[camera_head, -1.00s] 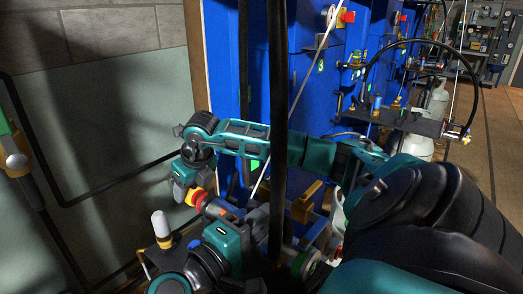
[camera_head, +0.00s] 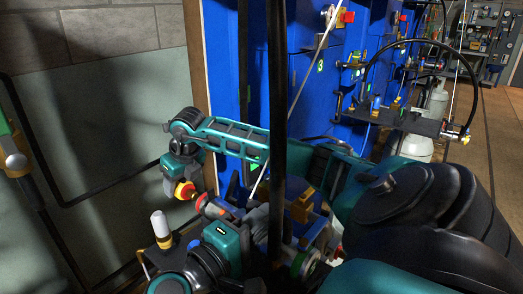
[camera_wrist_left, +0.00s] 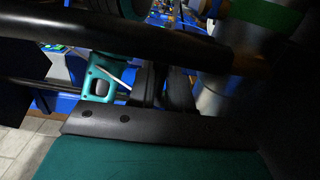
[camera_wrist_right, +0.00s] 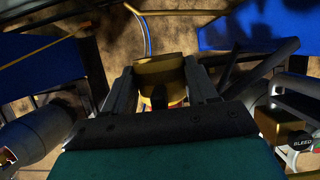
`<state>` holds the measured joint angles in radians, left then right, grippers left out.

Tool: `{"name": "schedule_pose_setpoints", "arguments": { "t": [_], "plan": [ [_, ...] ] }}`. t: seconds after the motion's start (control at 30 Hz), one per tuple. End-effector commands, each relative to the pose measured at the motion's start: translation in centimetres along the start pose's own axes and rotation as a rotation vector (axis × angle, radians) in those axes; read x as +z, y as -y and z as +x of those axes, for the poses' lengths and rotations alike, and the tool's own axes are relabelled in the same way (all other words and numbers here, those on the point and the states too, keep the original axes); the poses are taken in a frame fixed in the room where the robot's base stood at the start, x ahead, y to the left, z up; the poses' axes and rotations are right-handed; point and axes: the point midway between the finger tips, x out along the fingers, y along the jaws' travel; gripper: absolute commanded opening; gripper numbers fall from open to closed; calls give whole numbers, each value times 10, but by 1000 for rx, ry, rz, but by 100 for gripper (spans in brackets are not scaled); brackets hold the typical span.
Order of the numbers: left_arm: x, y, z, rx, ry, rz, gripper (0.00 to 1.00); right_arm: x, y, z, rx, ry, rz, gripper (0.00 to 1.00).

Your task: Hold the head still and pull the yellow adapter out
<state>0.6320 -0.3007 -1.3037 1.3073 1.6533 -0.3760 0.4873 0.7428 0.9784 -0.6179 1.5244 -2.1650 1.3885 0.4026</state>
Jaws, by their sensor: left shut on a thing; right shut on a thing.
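The yellow adapter (camera_head: 185,190), with a red face, is in my right gripper (camera_head: 180,187) left of centre in the head view. In the right wrist view the adapter (camera_wrist_right: 162,72) is a brass-yellow cylinder between the two fingers. The head (camera_head: 216,208) looks like a grey cylinder with a red end, just right of and below the adapter. A small gap shows between them. My left gripper (camera_head: 256,218) is dark and sits at the head's other end, shut. Its fingers (camera_wrist_left: 165,88) show in the left wrist view, but its grip is hidden.
A black vertical pole (camera_head: 277,120) crosses in front of the blue panels (camera_head: 305,90). A white-topped post (camera_head: 160,223) stands left of my left wrist. A thin white rod (camera_head: 300,85) slants past the pole. The wall at left has free room before it.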

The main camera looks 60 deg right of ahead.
Motion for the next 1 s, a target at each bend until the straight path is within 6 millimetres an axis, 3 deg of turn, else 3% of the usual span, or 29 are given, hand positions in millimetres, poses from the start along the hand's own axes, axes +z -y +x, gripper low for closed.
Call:
{"name": "schedule_pose_setpoints", "arguments": {
  "t": [0.4, 0.73, 1.0],
  "plan": [
    [0, 0, 0, 0, -1, 0, 0, 16, 0, 6, 1, 2, 1, 23],
    [0, 0, 0, 0, -1, 0, 0, 18, 0, 7, 1, 1, 0, 23],
    [0, 0, 0, 0, 0, 0, 0, 23, 0, -3, 1, 6, 0, 23]
  ]
}}
